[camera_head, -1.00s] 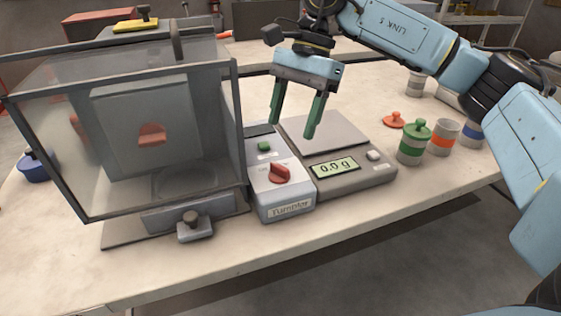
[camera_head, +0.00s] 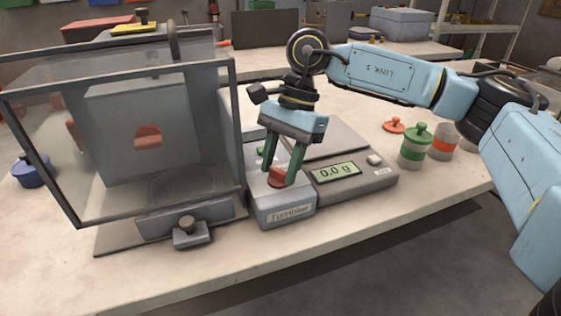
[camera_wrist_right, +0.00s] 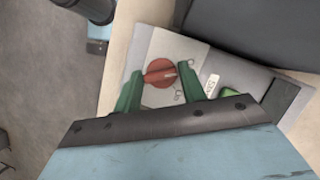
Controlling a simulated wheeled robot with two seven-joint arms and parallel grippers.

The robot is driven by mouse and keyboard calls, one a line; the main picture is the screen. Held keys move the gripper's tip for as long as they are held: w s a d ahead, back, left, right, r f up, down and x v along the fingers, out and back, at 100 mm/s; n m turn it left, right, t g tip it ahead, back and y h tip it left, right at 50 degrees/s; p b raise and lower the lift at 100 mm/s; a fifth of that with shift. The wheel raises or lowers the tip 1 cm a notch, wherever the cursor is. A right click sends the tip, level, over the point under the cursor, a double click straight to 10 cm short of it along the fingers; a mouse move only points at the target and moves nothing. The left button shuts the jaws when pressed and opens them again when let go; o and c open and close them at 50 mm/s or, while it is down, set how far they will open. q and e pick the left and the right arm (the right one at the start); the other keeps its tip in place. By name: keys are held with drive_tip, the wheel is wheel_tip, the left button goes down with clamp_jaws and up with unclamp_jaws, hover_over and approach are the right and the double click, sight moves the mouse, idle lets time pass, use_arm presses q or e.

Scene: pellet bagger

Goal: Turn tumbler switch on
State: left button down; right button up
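The tumbler switch is a red rotary knob (camera_head: 278,181) on top of a grey box (camera_head: 284,216) labelled "Tumbler". My right gripper (camera_head: 279,176) points down over the box, its green fingers on either side of the knob. In the right wrist view the knob (camera_wrist_right: 160,73) lies between the fingertips (camera_wrist_right: 165,70), with a small gap visible on each side, so the gripper is open. The knob's pale mark points toward the right-hand finger in that view. A green button (camera_wrist_right: 232,93) lies beyond that finger. My left gripper is not in view.
A clear-walled chamber (camera_head: 235,130) stands close left of the box, with a clamp knob (camera_head: 190,226) at its front. A scale (camera_head: 380,180) reading 0.0 g adjoins the box on the right. Jars, including a green-lidded one (camera_head: 415,150), stand further right.

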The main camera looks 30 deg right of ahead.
drive_tip(key=c, duration=0.5)
drive_tip(key=shift+s+f+m+t+b, duration=0.1)
drive_tip(key=shift+m+t+b, duration=0.3)
drive_tip(key=shift+m, duration=0.7)
drive_tip(key=shift+m+t, duration=0.4)
drive_tip(key=shift+m, duration=0.4)
drive_tip(key=m+t+b, duration=0.1)
drive_tip(key=m, duration=0.2)
drive_tip(key=shift+s+m, duration=0.1)
drive_tip(key=shift+m, duration=0.3)
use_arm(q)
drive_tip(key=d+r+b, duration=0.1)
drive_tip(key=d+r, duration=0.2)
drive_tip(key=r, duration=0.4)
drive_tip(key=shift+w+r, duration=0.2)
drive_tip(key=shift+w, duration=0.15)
use_arm(e)
drive_tip(key=shift+s+m+t+h, duration=0.15)
drive_tip(key=shift+m+t, duration=0.3)
drive_tip(key=shift+m, duration=0.6)
drive_tip(key=shift+w+m+t+h, duration=0.1)
drive_tip(key=shift+m+t+h, duration=0.25)
drive_tip(key=shift+m, duration=0.7)
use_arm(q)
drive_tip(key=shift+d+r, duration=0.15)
